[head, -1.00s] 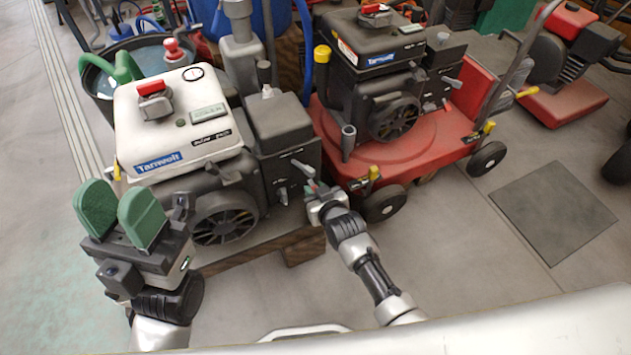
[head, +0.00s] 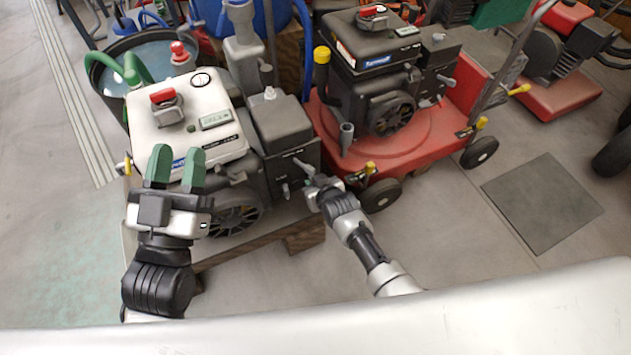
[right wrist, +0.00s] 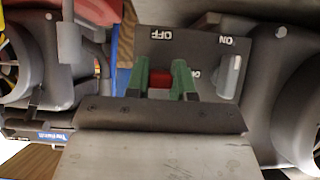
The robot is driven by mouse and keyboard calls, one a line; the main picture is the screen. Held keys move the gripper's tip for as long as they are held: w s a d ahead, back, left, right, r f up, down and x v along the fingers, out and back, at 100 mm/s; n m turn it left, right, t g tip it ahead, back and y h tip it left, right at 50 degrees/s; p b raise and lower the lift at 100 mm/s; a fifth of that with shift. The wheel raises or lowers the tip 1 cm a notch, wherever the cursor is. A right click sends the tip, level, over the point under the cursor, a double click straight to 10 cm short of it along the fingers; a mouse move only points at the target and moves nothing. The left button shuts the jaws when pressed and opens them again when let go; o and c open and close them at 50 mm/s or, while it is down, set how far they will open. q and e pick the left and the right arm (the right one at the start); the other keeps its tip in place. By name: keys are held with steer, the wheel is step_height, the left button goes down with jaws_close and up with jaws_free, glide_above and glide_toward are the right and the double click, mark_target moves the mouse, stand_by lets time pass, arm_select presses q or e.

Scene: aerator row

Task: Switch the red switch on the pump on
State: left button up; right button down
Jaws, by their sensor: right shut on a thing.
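The pump (head: 178,118) is the white-topped machine at left, with a black engine and a dark side panel. My right gripper (head: 309,184) is at that panel's right side. In the right wrist view its green fingers (right wrist: 162,80) are shut on a small red switch (right wrist: 159,83), of which only a little shows between them. The panel (right wrist: 190,50) carries upside-down OFF and ON labels; one lower label is partly covered. A grey lever (right wrist: 230,76) is beside the fingers. My left gripper (head: 175,166) is open and empty, in front of the pump's near edge.
A red cap-like knob (head: 163,97) is on the pump's white top. A red machine with a black engine (head: 400,150) stands close on the right of my right gripper. A water tub (head: 110,75) stands behind the pump. The floor in front right is clear, with a dark plate (head: 542,203).

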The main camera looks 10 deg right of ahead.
arm_select(q)
steer(key=shift+w+f+g, duration=0.25)
steer(key=shift+f+g, duration=0.3)
steer(key=shift+g, duration=0.05)
arm_select(e)
steer(key=c, duration=1)
jaws_free()
steer(key=shift+o, duration=0.2)
steer(key=shift+r, duration=0.1)
steer(key=shift+s+d+r+p, duration=0.1)
steer(key=shift+s+r+p, duration=0.1)
steer(key=shift+p, duration=0.1)
arm_select(q)
steer(key=s+a+f+g+y+p, duration=0.2)
steer(key=s+f+g, duration=0.2)
steer(key=f+g, duration=0.3)
steer(key=s+a+f+g+y+p, duration=0.3)
steer(key=s+f+g, duration=0.1)
steer(key=f+g, duration=0.3)
steer(key=shift+n+g, duration=0.4)
arm_select(e)
steer(key=v, duration=1)
